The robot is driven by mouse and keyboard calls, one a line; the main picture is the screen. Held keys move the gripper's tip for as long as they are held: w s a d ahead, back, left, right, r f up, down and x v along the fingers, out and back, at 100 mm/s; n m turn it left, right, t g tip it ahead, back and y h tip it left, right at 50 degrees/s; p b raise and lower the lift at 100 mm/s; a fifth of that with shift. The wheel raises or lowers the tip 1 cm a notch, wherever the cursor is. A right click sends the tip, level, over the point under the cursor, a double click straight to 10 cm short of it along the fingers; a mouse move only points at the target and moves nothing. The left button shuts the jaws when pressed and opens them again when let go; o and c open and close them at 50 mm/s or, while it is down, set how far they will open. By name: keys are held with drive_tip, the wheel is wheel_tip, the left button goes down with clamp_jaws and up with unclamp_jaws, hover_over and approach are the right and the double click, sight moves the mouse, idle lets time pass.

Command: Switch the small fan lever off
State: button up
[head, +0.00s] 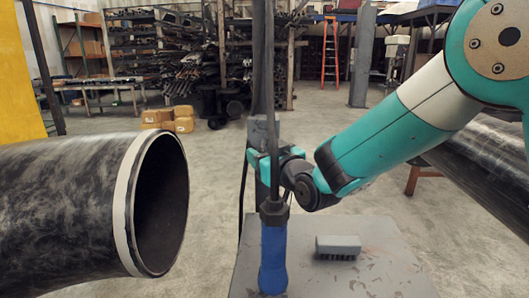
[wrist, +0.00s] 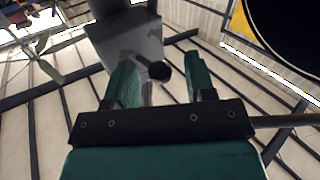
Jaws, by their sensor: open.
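A grey box (wrist: 130,42) with a short dark knob-like lever (wrist: 153,70) shows in the wrist view. I take this for the small fan lever; whether it is on or off cannot be told. My gripper (wrist: 160,68) is open, its two green fingers apart, with the dark lever appearing between them. Contact cannot be made out. In the head view my gripper (head: 252,162) is at the middle, partly hidden behind a dark upright pole (head: 268,100). A grey post or box (head: 258,132) stands behind it there, and its lever is hidden.
A blue upright handle (head: 273,262) stands on the grey table (head: 385,275) below the pole, beside a grey brush-like block (head: 338,246). A large flanged pipe (head: 70,215) fills the left. Another pipe (head: 480,165) lies at right behind my arm. Open floor lies behind.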

drive_tip(key=c, duration=0.9)
drive_tip(key=f+b, duration=0.1)
drive_tip(key=b, duration=0.4)
drive_tip(key=shift+f+t, duration=0.2)
drive_tip(key=shift+t, duration=0.2)
drive_tip(key=b, duration=0.2)
drive_tip(key=shift+w+n+y+b, duration=0.1)
drive_tip(key=shift+n+y+b, duration=0.2)
drive_tip(key=shift+n, duration=0.1)
drive_tip(key=shift+r, duration=0.25)
drive_tip(key=o, duration=0.9)
